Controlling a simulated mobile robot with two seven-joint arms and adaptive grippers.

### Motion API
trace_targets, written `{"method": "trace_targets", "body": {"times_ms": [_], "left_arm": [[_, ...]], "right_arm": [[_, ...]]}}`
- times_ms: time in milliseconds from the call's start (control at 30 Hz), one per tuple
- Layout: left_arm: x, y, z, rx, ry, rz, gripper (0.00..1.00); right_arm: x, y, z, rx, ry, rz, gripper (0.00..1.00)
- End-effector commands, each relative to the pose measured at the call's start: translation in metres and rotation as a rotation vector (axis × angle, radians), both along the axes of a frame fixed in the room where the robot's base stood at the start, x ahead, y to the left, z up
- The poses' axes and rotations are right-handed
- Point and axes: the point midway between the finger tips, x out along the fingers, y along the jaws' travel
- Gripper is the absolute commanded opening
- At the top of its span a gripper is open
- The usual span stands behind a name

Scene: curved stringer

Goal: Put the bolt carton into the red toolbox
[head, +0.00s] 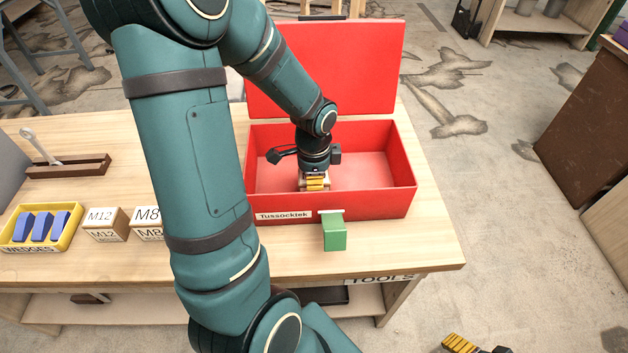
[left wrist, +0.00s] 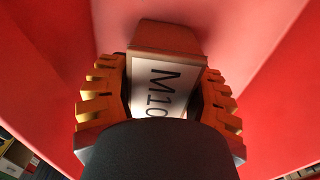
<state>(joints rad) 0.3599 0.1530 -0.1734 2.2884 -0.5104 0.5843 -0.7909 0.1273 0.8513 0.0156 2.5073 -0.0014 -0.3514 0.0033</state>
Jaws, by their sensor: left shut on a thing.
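The red toolbox (head: 385,208) stands on the workbench with its lid (head: 340,70) raised. My left gripper (head: 315,184) points down inside the toolbox, left of its middle. It is shut on the bolt carton, a cardboard box with a white label reading M10 (left wrist: 160,88), seen in the left wrist view between the yellow fingers. In the head view the gripper hides most of the carton. Red walls surround it in the left wrist view, and I cannot tell whether it touches the toolbox floor. Only part of my right gripper (head: 466,345) shows at the bottom edge.
Cartons marked M12 (head: 106,225) and M8 (head: 147,224) stand left on the workbench (head: 420,250), beside a yellow tray of blue wedges (head: 72,240).

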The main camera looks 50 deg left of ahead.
Motion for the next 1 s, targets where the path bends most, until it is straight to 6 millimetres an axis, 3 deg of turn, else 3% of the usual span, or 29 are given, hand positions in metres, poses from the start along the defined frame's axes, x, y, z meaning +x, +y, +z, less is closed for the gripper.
{"method": "trace_targets", "body": {"times_ms": [233, 267, 300, 333, 733, 1000], "left_arm": [[0.000, 0.000, -0.004, 0.001, -0.001, 0.000, 0.12], [0.000, 0.000, -0.003, 0.000, 0.000, 0.000, 0.68], [0.000, 0.000, -0.003, 0.000, 0.000, 0.000, 0.82], [0.000, 0.000, -0.003, 0.000, 0.000, 0.000, 0.88], [0.000, 0.000, 0.003, 0.000, -0.001, 0.000, 0.88], [0.002, 0.000, 0.051, 0.002, -0.007, 0.000, 0.88]], "right_arm": [[0.000, 0.000, -0.003, 0.000, -0.001, 0.000, 0.77], [0.000, 0.000, -0.002, 0.000, -0.001, 0.000, 0.77], [0.000, 0.000, -0.002, 0.000, -0.001, 0.000, 0.77], [0.000, 0.000, -0.002, 0.000, -0.001, 0.000, 0.77], [0.000, 0.000, 0.002, 0.000, 0.000, 0.000, 0.77], [-0.003, 0.000, 0.018, 0.001, 0.007, 0.002, 0.77]]}}
